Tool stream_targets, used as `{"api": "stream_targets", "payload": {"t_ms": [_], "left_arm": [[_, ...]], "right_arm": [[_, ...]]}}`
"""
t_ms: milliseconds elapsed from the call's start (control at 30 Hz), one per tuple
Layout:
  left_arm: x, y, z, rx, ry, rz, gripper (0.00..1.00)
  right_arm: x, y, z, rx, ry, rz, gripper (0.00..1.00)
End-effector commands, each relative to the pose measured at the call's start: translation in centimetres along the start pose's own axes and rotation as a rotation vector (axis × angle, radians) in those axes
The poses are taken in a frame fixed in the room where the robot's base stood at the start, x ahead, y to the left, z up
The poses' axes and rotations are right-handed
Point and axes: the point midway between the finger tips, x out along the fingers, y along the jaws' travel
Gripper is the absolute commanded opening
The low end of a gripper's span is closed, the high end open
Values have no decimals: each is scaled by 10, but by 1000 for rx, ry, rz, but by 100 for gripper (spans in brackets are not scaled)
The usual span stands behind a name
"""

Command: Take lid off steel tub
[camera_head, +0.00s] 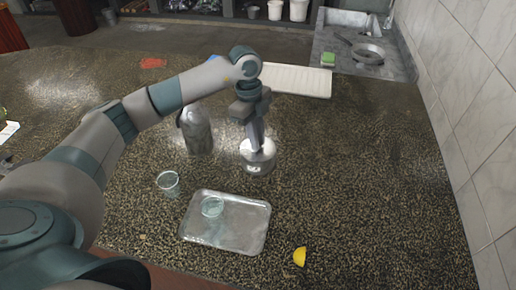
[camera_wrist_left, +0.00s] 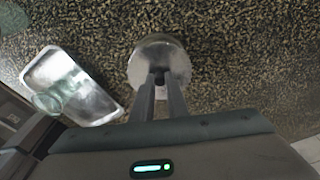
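The steel tub (camera_head: 257,169) stands on the dark speckled counter, just right of the bottle. Its round, shiny lid (camera_head: 268,151) sits on top and shows from above as a silver disc in the left wrist view (camera_wrist_left: 142,66). My left gripper (camera_head: 256,143) points down over the middle of the lid. In the left wrist view its fingers (camera_wrist_left: 160,80) are close together at the lid's centre, with the small knob between them. The knob is mostly hidden by the fingers. My right gripper is in neither view.
A grey bottle (camera_head: 197,132) stands close left of the tub. A metal tray (camera_head: 245,236) holding a clear glass (camera_head: 212,207) lies in front, with another glass (camera_head: 168,183) beside it. A lemon piece (camera_head: 300,257) lies front right. The counter right of the tub is clear.

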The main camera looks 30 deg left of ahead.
Motion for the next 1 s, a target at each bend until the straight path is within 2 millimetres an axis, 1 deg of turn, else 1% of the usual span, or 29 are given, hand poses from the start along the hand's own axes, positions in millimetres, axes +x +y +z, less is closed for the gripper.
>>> {"api": "stream_targets", "payload": {"t_ms": [267,433,567,700,1000], "left_arm": [[-1,0,0,0,0,-1,0],[-6,-1,-1,1,0,-2,0],[-18,-1,-2,2,0,-4,0],[-38,-1,-6,2,-1,-5,0],[-64,36,-56,8,1,-4,0]], "right_arm": [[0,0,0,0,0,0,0],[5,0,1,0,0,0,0],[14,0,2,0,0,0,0],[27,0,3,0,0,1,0],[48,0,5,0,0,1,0]]}}
